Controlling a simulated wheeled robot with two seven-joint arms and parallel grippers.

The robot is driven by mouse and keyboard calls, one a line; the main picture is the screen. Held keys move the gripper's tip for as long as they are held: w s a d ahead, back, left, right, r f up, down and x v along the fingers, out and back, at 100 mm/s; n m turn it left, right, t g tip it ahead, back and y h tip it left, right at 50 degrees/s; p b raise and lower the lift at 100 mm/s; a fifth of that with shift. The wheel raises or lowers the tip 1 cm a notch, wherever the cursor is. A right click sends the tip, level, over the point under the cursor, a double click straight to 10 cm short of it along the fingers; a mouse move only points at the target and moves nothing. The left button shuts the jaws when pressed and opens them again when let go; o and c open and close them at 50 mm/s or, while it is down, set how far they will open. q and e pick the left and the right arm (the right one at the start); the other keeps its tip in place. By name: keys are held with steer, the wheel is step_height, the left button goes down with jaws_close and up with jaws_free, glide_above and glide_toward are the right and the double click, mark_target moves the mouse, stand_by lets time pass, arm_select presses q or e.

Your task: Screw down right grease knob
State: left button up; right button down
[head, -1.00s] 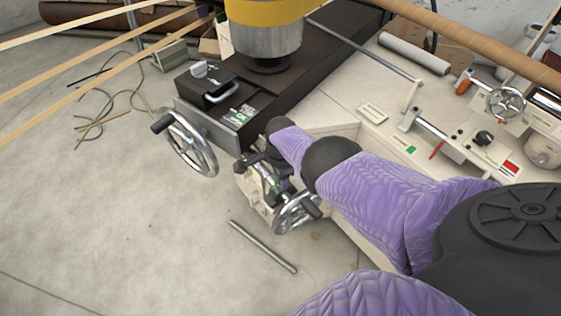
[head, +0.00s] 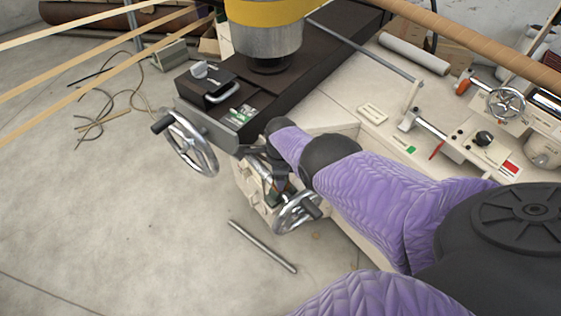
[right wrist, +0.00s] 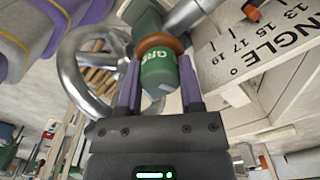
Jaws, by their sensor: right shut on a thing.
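The right grease knob (right wrist: 158,72) is a green cup with white lettering that begins "GRE", under an orange-brown collar, in the right wrist view. My right gripper (right wrist: 159,84) is shut on it, with one purple finger on each side of the green body. In the head view my right arm comes in from the right and my right gripper (head: 268,172) is over the small cream fixture, hiding most of the knob. How far the knob is screwed down cannot be told. My left gripper is not in view.
A chrome handwheel (head: 297,212) is close to my right gripper. A metal rod (head: 262,246) lies on the floor. The floor at left is mostly clear.

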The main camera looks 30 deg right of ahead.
steer(key=shift+w+d+r, duration=0.1)
steer(key=shift+w, duration=0.05)
steer(key=c, duration=0.5)
jaws_free()
step_height(320, 180, up, 10)
steer(key=p, duration=0.9)
steer(key=shift+r, duration=0.15)
steer(key=shift+f, duration=0.25)
